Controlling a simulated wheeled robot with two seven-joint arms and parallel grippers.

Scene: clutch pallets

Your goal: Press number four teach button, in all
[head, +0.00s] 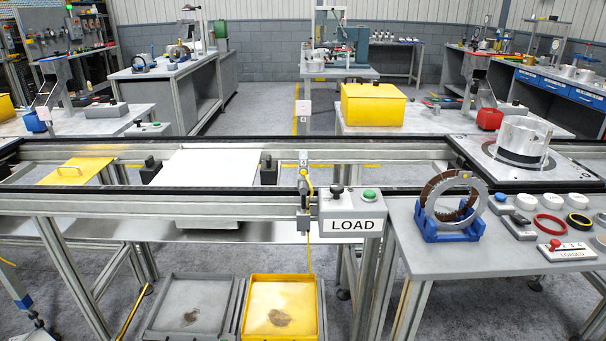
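No button marked with a four can be made out. A grey box labelled LOAD (352,226) is fixed to the front rail of the conveyor frame. It carries a green button (369,195) and a black knob (337,191). A small white box with a red button (555,244) lies on the grey table at the right; its lettering is too small to read surely. Another small box with a green button (154,125) stands on the back left table. Neither of my grippers is in view.
A ring in a blue cradle (447,233), white round pieces and coloured rings lie on the right table (455,262). A metal cylinder stands on a pallet (478,150) on the conveyor. A white plate (213,166) lies further left. Grey and yellow trays (282,327) sit below.

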